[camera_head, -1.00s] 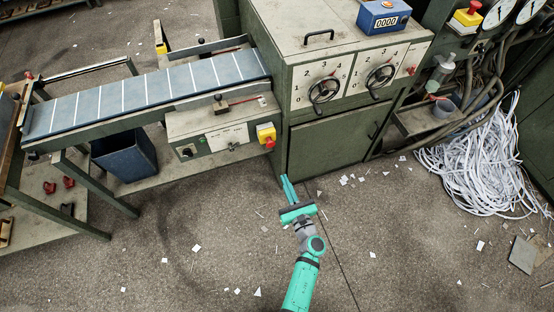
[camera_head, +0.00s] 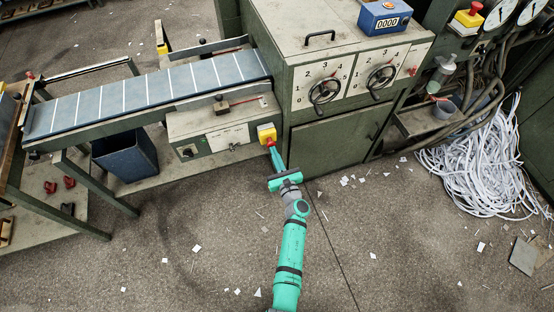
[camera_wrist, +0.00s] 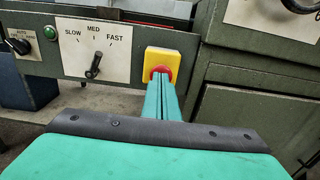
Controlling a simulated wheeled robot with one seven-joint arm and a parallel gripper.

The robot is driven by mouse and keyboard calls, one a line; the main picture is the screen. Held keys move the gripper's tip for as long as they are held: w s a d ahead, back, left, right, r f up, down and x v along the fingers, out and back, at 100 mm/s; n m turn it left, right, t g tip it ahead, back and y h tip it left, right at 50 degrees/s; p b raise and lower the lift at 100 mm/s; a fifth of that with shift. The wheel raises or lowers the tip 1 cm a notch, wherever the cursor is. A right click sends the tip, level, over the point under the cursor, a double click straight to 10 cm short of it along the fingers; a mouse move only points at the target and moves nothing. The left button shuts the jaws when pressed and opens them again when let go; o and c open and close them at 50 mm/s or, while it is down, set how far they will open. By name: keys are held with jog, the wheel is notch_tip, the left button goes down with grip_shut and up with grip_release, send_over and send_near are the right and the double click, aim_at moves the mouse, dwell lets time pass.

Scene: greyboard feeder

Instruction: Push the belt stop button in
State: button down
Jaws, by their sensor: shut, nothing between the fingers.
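The belt stop button is a red button (camera_wrist: 160,72) on a yellow box (camera_wrist: 183,60) at the right end of the belt's control panel. In the head view the yellow box (camera_head: 266,132) sits beside the green cabinet. My gripper (camera_head: 270,150) is shut and empty, with its teal fingers pointing up at the button. In the wrist view the fingertips (camera_wrist: 161,80) overlap the lower part of the red button and hide it. They look at or very near its face; I cannot tell whether it is pressed in.
Left of the button, the panel carries a SLOW-MED-FAST lever (camera_wrist: 94,66), a green button (camera_wrist: 50,32) and a black knob (camera_wrist: 19,46). The green cabinet (camera_head: 335,142) stands close on the right. The floor (camera_head: 190,250) in front is open, with paper scraps.

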jog(key=shift+w, duration=0.25)
jog(key=shift+x, duration=1.05)
jog(key=shift+a+r, duration=0.2)
jog(key=v, duration=1.5)
jog(key=shift+d+f, duration=0.3)
jog(key=shift+w, duration=0.1)
jog(key=shift+a, duration=0.1)
